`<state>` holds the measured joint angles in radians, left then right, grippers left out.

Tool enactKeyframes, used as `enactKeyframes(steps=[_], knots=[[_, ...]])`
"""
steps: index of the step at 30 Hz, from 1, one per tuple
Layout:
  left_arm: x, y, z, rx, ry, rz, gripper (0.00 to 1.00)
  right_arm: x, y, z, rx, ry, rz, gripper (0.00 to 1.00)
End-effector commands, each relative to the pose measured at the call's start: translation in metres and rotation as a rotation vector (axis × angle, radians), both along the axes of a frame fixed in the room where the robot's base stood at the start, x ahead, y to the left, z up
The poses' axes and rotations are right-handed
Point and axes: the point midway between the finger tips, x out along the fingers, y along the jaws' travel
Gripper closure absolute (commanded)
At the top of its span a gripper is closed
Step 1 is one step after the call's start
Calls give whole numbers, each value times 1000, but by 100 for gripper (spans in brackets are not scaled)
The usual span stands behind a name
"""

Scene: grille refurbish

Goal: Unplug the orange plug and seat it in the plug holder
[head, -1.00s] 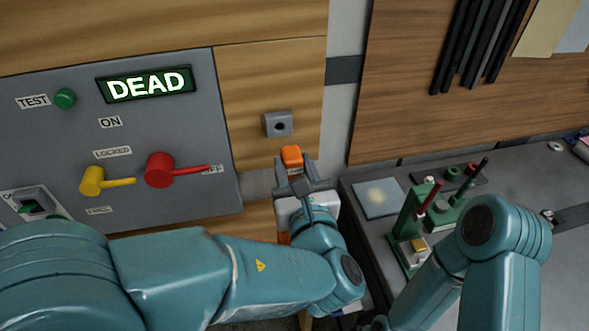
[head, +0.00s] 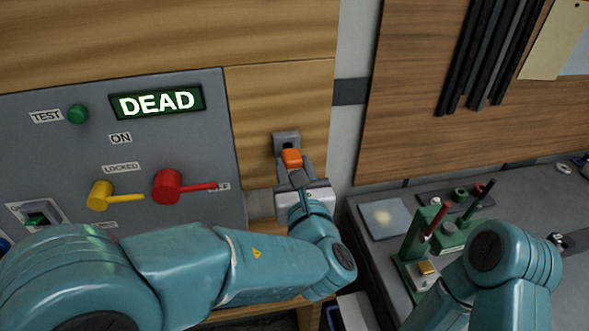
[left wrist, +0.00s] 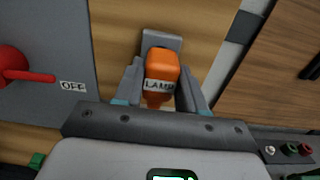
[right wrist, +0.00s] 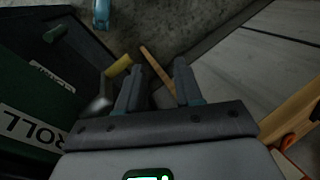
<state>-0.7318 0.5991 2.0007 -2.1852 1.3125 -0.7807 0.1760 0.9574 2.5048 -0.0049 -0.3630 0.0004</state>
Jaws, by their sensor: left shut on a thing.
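The orange plug (head: 291,158) is held by my left gripper (head: 293,173) right in front of a grey block with a dark hole (head: 285,137) on the wood panel. In the left wrist view the plug (left wrist: 161,72) bears a LAMP label and sits between the two fingers, with its far end against or just short of the grey block (left wrist: 174,42). I cannot tell whether its tip is in the hole. My right gripper (right wrist: 158,85) is open and empty in the right wrist view, low over a dark area; it is hidden in the head view.
Left of the wood panel is a grey control panel (head: 150,145) with a DEAD display (head: 156,103), a yellow lever (head: 103,196) and a red lever (head: 168,186). A grey bench (head: 540,205) with a green fixture (head: 425,228) stands at right.

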Motion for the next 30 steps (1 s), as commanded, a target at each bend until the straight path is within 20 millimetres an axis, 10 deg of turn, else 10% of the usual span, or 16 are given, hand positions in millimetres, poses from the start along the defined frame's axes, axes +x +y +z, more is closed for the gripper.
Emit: enactKeyframes(steps=[30], knots=[[0,0,0,-1,-1,1,100,0,0,-8,0,0,0,65]])
